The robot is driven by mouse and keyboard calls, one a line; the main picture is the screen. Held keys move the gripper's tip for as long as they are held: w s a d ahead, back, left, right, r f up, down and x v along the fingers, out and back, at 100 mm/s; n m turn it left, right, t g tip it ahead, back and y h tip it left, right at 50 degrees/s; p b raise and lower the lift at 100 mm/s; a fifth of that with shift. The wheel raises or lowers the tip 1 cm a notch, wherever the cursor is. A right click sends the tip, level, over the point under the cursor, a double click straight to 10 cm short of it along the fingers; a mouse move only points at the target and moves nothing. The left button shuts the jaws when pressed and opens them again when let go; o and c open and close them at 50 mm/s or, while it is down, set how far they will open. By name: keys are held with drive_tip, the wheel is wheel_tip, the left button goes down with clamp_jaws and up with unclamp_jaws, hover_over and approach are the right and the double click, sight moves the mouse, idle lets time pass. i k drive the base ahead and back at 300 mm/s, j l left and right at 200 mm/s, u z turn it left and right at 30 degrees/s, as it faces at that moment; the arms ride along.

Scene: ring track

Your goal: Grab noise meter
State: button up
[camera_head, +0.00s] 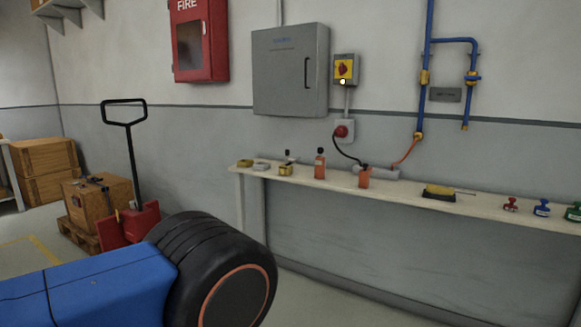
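A yellow and dark device (439,192) lies flat on the long narrow shelf (400,189) along the wall. A thin dark rod extends to its right. It may be the noise meter, but it is too small to tell for sure. My gripper is not in view, so its place relative to the device cannot be told.
Orange bottles (319,164) and small tins (245,163) stand on the shelf's left part; red (510,204), blue (541,208) and green (574,211) stamp-like items stand right. A blue body with a big black tyre (215,268) blocks the front left. Floor before the shelf is partly clear.

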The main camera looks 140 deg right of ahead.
sight(320, 161)
drive_tip(key=z, duration=4.95)
